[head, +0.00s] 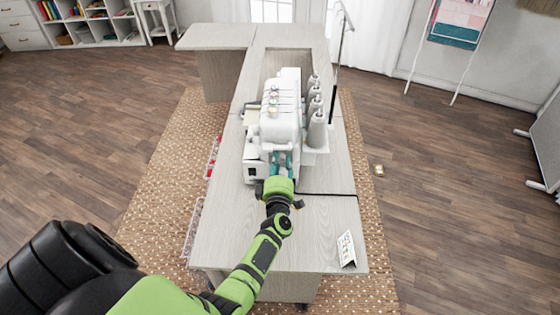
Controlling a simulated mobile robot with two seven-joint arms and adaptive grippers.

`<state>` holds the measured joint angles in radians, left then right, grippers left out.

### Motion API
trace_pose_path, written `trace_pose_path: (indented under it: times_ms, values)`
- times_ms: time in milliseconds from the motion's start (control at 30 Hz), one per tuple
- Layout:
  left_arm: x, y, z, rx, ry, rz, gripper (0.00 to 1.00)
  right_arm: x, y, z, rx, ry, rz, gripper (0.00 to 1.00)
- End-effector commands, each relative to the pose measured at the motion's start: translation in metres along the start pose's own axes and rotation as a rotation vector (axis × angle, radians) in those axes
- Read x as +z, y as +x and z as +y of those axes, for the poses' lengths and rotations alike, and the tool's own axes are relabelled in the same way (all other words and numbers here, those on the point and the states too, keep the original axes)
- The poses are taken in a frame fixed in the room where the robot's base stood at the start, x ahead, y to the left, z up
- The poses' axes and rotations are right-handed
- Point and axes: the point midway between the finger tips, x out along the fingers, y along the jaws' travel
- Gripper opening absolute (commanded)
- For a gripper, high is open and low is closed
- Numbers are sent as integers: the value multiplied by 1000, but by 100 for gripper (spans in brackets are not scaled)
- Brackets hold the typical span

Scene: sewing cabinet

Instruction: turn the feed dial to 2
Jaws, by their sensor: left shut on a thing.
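The white sewing machine (283,112) stands on the pale wood cabinet top (228,225), with several thread cones (318,128) on its right side. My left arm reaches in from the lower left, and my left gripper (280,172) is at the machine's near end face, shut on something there. The gripper and wrist cover the feed dial, so its setting cannot be read. My right gripper is not in view.
A small folded card (346,249) stands at the cabinet's near right corner. A dark cord (330,194) runs right from the machine. Clear trays (193,230) hang along the left edge. The near top is mostly clear.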

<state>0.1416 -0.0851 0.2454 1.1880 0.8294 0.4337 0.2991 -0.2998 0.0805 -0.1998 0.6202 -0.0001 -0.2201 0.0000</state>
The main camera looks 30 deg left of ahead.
Motion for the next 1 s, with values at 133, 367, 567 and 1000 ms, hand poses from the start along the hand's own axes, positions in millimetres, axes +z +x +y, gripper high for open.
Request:
trace_pose_path:
  times_ms: [133, 367, 567, 1000]
  values:
    - [0, 0, 2, -1, 138, -1, 0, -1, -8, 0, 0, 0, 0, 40]
    - [0, 0, 2, 0, 340, 0, 0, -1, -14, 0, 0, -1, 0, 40]
    - [0, 0, 1, -1, 479, 0, 0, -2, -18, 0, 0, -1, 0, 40]
    - [0, 0, 0, 0, 622, 0, 0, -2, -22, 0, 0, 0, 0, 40]
